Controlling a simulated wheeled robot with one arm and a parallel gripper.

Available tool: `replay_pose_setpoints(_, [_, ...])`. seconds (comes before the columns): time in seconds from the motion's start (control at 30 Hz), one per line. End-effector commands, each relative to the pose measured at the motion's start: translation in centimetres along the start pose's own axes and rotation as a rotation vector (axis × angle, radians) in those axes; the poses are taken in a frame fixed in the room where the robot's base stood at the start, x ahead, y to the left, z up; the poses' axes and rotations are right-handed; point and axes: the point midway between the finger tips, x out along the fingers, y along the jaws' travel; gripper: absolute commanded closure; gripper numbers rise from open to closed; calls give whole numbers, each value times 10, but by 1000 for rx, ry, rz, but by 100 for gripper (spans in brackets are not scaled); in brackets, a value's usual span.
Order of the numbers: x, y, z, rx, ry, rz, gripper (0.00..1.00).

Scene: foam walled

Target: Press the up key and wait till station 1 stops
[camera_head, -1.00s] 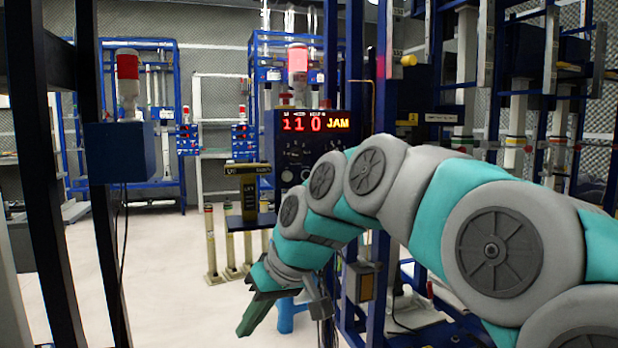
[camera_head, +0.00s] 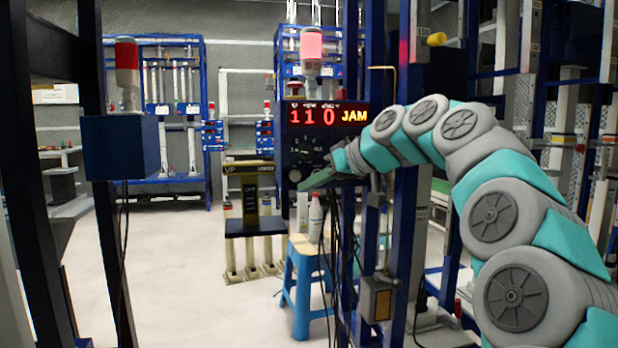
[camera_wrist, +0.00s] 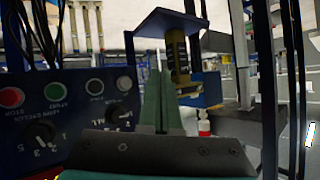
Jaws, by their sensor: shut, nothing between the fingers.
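My gripper (camera_head: 318,179) is shut and empty, with its green fingers tapering together, beside the lower part of a dark control panel (camera_head: 305,150). The wrist view also shows the gripper (camera_wrist: 163,82), with the panel (camera_wrist: 50,150) close at its left, its lettering upside down. The panel carries a red button (camera_wrist: 11,97), a green button (camera_wrist: 55,91), a black one and a white one, plus knobs. A red display (camera_head: 328,116) above it reads 110 JAM. A black bar (camera_head: 248,167) marked UP in yellow stands left of the panel. I cannot tell whether the fingers touch anything.
A blue stool (camera_head: 303,285) with a white bottle (camera_head: 315,220) stands below my gripper. Dark cables hang beside it. A blue post rises right of the panel. A dark frame with a blue lamp box (camera_head: 121,147) stands at left. The pale floor between is clear.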

Motion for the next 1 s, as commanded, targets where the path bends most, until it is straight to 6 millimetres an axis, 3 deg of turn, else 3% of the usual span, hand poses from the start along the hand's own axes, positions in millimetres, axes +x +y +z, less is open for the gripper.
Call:
replay_pose_setpoints(0.57, [4, 4, -5, 0, 3, 1, 100])
replay_pose_setpoints(1.0, [36, 28, -34, 0, 2, 2, 100])
